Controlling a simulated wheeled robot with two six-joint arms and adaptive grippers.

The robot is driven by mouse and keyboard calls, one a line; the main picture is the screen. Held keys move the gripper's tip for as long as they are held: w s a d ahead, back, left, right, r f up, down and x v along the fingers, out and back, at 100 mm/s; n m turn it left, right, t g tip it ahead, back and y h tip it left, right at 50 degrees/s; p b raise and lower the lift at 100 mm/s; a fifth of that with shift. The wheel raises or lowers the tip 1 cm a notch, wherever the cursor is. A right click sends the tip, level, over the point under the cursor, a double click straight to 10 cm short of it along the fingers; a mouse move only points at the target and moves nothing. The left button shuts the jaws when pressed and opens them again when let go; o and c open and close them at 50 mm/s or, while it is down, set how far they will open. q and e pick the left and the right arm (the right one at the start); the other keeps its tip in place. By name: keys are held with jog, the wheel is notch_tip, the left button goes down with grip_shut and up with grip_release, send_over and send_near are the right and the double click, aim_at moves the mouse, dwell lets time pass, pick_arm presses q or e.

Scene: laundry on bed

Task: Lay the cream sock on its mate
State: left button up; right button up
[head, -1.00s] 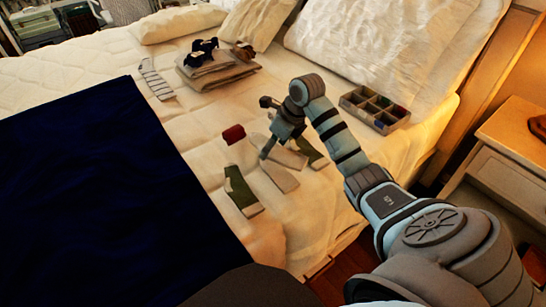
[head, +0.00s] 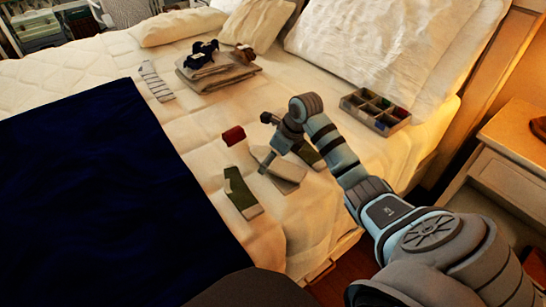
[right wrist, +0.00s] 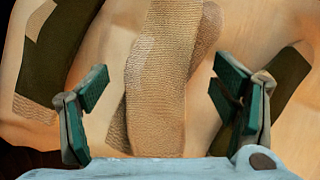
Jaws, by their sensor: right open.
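Two cream socks lie crossed on the bed. The upper cream sock (right wrist: 160,75) lies on the lower one (right wrist: 208,40), whose edges show at the right and lower left in the right wrist view. In the head view the cream pair (head: 286,170) is partly covered by my right gripper (head: 268,160). The right gripper, also in the right wrist view (right wrist: 160,88), is open, with its fingers apart on either side of the crossed socks. I cannot tell whether a finger touches the fabric. My left gripper is not in view.
One green sock (head: 239,190) lies to the left of the pair and another (head: 309,155) to the right, partly behind my arm. A red rolled item (head: 233,135), a striped sock (head: 155,82), folded towels (head: 220,72), a divided box (head: 375,110) and a dark blue blanket (head: 100,190) surround them.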

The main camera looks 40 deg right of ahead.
jog(key=p+v, duration=0.3)
jog(key=v, duration=0.9)
jog(key=shift+r, duration=0.2)
jog(key=shift+w, duration=0.1)
